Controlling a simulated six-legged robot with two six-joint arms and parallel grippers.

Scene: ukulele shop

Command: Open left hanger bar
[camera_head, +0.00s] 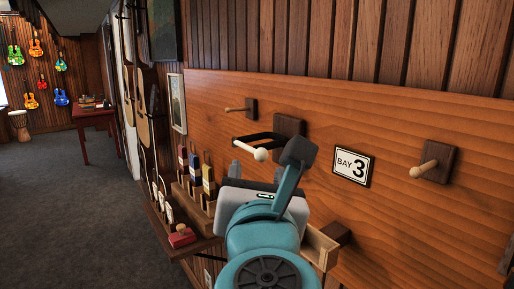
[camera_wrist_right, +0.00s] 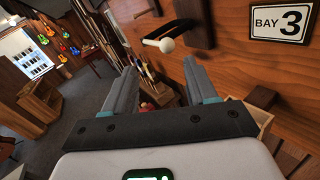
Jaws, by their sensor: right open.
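A wall hanger with a dark square mount (camera_head: 289,128) is on the wooden panel. A black bar (camera_head: 258,137) and a pale bar with a round cream knob (camera_head: 260,154) reach out leftward from it. In the right wrist view the cream knob (camera_wrist_right: 167,45) and black bar (camera_wrist_right: 172,28) are above the finger gap. My right gripper (camera_head: 250,183) is just below the hanger, seen from behind, its fingertips mostly hidden. In the right wrist view my right gripper (camera_wrist_right: 160,74) is open and empty, apart from the knob. My left gripper is out of view.
Wooden pegs are at the left (camera_head: 236,109) and right (camera_head: 425,169) of the panel. A BAY 3 sign (camera_head: 352,166) is beside the hanger. A shelf with small boxes (camera_head: 194,167) and a red block (camera_head: 181,236) is at lower left. Open floor (camera_head: 70,200) lies left.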

